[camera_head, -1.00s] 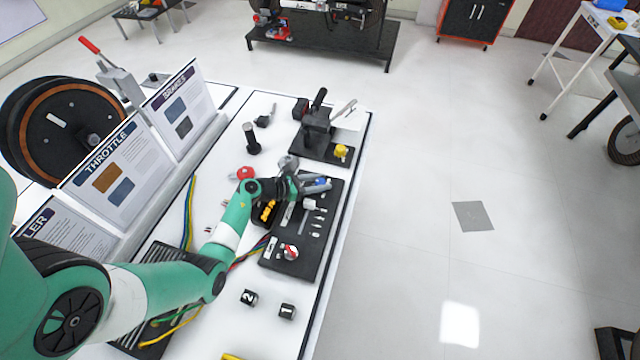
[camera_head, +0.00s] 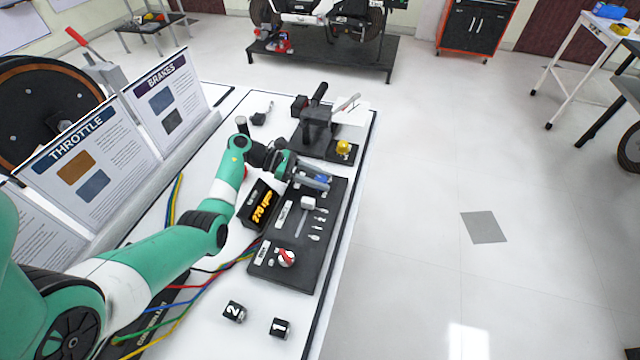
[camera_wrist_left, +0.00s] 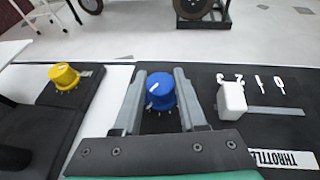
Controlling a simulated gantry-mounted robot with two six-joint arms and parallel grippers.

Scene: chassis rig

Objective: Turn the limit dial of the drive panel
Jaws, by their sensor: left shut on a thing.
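The drive panel (camera_head: 283,268) is a black board along the table's right edge. My left gripper (camera_head: 322,180) is over its far end, shut on a round blue dial (camera_wrist_left: 160,92) with a white pointer mark. In the left wrist view the dial sits between the two grey fingers, still on the panel. Its label is hidden, so I cannot read whether it is the limit dial. A white slider knob (camera_wrist_left: 231,100) stands beside the right finger, above a THROTTLE label (camera_wrist_left: 284,159). A red and white knob (camera_head: 286,258) is at the panel's near end. My right gripper is not in view.
An orange-lit display (camera_head: 262,207) stands left of the panel. A yellow knob (camera_head: 344,147) sits on the brake board beyond the gripper. Coloured cables (camera_head: 205,289) and cubes marked 2 (camera_head: 234,311) and 1 (camera_head: 280,327) lie nearer. Upright signs (camera_head: 80,160) line the left.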

